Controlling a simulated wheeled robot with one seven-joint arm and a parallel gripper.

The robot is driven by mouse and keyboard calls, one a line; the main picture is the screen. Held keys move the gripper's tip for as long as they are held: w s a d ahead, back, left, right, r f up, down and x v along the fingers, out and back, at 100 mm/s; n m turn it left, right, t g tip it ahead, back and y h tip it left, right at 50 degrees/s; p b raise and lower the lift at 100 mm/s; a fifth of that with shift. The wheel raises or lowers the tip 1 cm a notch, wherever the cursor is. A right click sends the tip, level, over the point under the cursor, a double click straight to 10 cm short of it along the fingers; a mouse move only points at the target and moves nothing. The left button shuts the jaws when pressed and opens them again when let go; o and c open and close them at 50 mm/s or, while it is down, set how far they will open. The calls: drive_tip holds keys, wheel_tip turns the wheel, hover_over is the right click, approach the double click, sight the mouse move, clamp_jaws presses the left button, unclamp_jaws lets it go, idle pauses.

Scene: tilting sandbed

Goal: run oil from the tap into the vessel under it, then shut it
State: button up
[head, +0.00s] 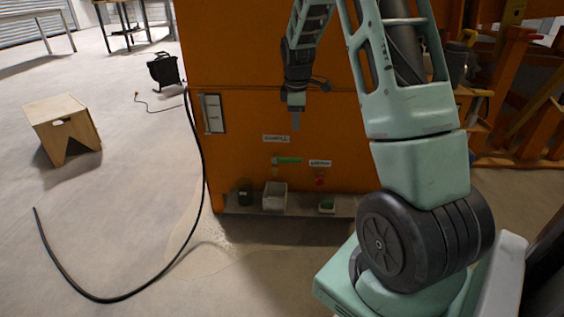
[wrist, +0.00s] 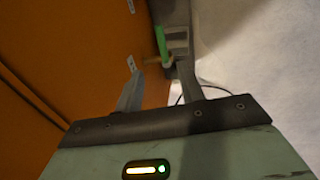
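The tap with a green lever (head: 288,160) is on the front of the orange cabinet. Its lever lies roughly level in the head view, and the green lever (wrist: 161,41) also shows in the wrist view. A pale square vessel (head: 274,197) stands on the low ledge under this tap. I cannot see inside it, and I cannot make out any oil stream. My gripper (head: 296,122) hangs above the tap and its label. In the wrist view my gripper (wrist: 157,65) has its fingers spread with nothing between them, and the lever shows beyond the fingertips.
A red tap (head: 320,181) is right of the green one, above a small green-topped item (head: 326,206). A dark cup (head: 245,192) stands left of the vessel on the ledge (head: 300,211). A black hose (head: 197,175) hangs at the cabinet's left edge and trails over open floor.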

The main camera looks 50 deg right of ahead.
sight(294, 159)
drive_tip(key=f+b, duration=0.2)
drive_tip(key=f, duration=0.3)
drive_tip(key=w+d+f+b, duration=0.1)
drive_tip(key=f+b, duration=0.2)
drive_tip(key=f, duration=0.2)
drive_tip(key=w+d+f+b, duration=0.1)
drive_tip(key=f+b, duration=0.2)
drive_tip(key=f, duration=0.3)
drive_tip(key=shift+d, duration=0.2)
clamp_jaws()
